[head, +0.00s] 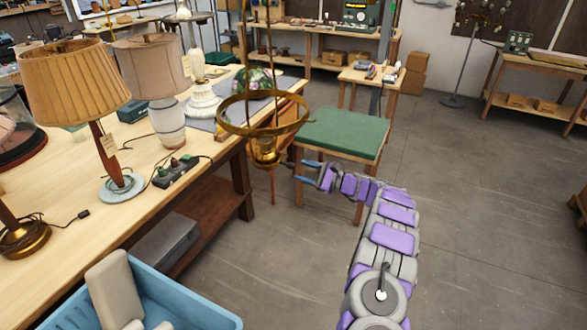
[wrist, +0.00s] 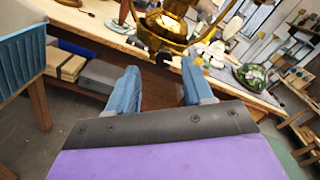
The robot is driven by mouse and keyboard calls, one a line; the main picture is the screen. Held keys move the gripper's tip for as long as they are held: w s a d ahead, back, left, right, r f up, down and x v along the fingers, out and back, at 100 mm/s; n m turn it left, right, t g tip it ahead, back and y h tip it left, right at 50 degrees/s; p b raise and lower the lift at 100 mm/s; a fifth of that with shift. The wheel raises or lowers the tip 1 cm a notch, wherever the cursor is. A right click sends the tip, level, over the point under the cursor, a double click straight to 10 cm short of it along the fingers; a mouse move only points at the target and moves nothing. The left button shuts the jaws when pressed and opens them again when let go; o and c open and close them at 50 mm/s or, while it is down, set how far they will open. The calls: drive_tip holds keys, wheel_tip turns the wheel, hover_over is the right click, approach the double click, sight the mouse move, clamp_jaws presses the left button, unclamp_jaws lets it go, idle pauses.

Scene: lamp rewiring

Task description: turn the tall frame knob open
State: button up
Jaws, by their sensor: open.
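The tall frame is a brass lamp frame with upright rods, a wide ring and a cup-like fitting (head: 266,154) in the head view. It stands out past the table's edge. In the wrist view its brass body (wrist: 168,24) is at the top, with a light glow in it. A small dark knob (wrist: 163,59) sticks out below the brass, just beyond and between my fingertips. My gripper (head: 304,172) is to the right of the fitting in the head view. In the wrist view my gripper (wrist: 160,72) is open, its blue fingers apart and empty. I cannot make out the knob in the head view.
A wooden table (head: 70,216) with pleated and plain lamps (head: 80,85) runs along the left. A green-topped stool (head: 343,133) stands close behind my gripper. A blue bin (head: 190,308) is at the lower left. Open floor lies to the right.

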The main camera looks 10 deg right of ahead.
drive_tip(key=v, duration=1.1)
drive_tip(key=shift+s+d+p, duration=0.15)
drive_tip(key=shift+d+p, duration=0.2)
drive_tip(key=shift+d, duration=0.05)
drive_tip(key=shift+f, duration=0.1)
